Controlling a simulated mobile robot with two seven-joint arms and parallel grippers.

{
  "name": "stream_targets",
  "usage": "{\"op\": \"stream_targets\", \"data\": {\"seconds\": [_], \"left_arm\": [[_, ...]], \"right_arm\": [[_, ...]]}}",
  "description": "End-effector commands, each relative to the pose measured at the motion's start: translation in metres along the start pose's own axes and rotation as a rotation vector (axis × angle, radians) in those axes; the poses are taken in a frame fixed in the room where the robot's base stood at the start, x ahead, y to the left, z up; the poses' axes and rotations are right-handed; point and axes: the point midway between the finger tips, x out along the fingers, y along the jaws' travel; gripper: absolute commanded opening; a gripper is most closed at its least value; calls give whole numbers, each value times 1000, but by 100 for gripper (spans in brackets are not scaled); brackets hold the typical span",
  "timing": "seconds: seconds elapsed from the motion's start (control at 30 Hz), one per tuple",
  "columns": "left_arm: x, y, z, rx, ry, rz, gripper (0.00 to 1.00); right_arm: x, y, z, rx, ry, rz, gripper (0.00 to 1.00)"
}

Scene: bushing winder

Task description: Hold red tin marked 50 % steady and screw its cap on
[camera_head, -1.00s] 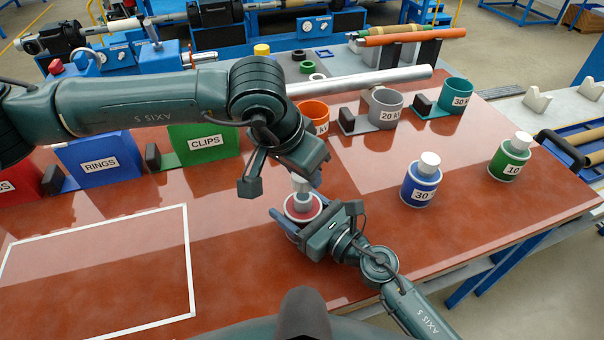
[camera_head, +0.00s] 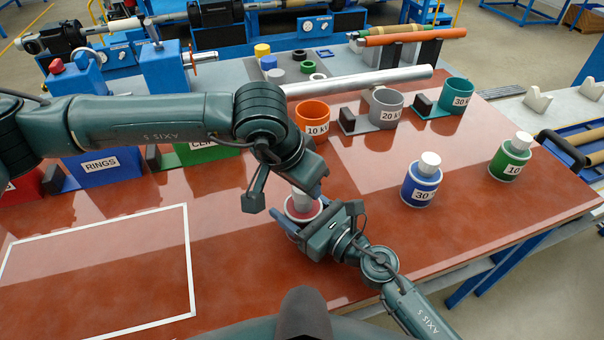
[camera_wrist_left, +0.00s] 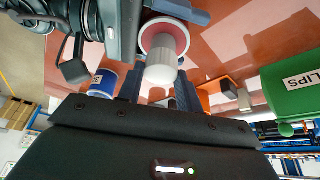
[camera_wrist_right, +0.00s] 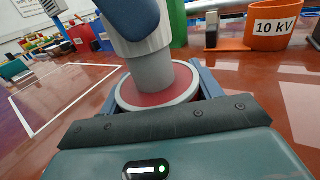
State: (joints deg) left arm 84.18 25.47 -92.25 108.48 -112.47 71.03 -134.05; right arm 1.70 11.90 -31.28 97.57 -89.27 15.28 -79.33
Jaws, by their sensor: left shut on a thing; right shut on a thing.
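The red tin (camera_head: 300,213) stands upright on the red-brown tabletop in the head view, with its label hidden. My right gripper (camera_head: 303,211) is shut around its body, low and from the front right. The red top with its pale rim also shows in the right wrist view (camera_wrist_right: 127,96), a grey neck rising from its middle. A whitish cap (camera_wrist_right: 146,40) sits over that neck, much of the neck bare below it. My left gripper (camera_head: 306,191) comes from above and is shut on the cap, which shows in the left wrist view (camera_wrist_left: 163,65) between its fingers.
A blue tin (camera_head: 421,183) marked 30 and a green tin (camera_head: 509,158) stand capped to the right. Orange (camera_head: 312,112), grey (camera_head: 385,108) and teal (camera_head: 456,95) cups stand behind. Blue (camera_head: 100,163) and green bins are at the left. The white-outlined area (camera_head: 100,270) is clear.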

Motion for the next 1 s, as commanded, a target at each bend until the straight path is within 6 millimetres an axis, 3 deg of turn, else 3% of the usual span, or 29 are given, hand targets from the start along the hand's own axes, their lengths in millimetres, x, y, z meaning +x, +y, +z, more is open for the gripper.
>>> {"op": "stream_targets", "data": {"seconds": [1.0], "left_arm": [[10,0,4,0,1,1,14]], "right_arm": [[0,0,0,0,0,0,23]]}}
